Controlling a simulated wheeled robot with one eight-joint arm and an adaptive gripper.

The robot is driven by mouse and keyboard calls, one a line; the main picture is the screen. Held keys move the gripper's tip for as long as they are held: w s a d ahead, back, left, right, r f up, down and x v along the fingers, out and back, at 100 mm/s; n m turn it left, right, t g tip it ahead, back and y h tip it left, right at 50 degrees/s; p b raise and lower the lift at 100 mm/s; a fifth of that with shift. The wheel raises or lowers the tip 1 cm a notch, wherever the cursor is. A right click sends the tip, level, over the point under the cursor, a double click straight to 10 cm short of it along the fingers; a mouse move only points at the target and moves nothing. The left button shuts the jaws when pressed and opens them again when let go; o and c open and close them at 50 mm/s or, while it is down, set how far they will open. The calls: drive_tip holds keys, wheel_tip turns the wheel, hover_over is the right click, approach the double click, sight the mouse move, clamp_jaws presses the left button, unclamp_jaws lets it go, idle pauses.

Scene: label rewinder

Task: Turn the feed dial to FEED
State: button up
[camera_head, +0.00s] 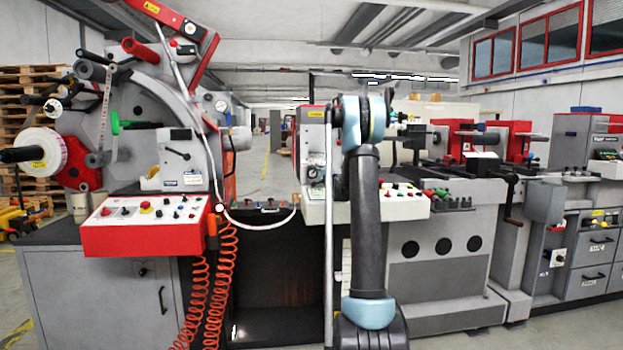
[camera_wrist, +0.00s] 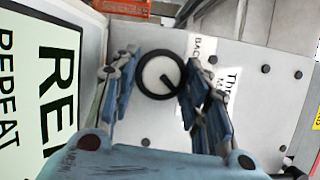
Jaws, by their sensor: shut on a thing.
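The feed dial (camera_wrist: 152,72) is a round pale knob with a thick black ring, on a light grey panel in the wrist view. Its dark pointer mark points to the lower right in the picture. My gripper (camera_wrist: 157,68) has its blue fingers on the left and right sides of the dial, shut on it. A white label beginning "BACK" (camera_wrist: 197,46) lies right of the dial, and another beginning "Thre" (camera_wrist: 227,82) is further right. No FEED mark is readable. In the head view, my arm hides the dial and gripper.
A large sign with "REPEAT" (camera_wrist: 22,85) stands close on the left in the wrist view. The head view shows a red control panel (camera_head: 145,238) with buttons and coiled orange hoses (camera_head: 196,300) left of my arm.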

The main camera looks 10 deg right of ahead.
drive_tip(key=shift+f, duration=0.1)
idle(0.5)
drive_tip(key=o, duration=1.1)
drive_tip(key=shift+c, duration=0.2)
drive_tip(key=shift+s, duration=0.1)
drive_tip(key=v, duration=1.1)
drive_tip(key=shift+s+d+f, duration=0.15)
drive_tip(key=shift+s+f, duration=0.05)
drive_tip(key=shift+s, duration=0.1)
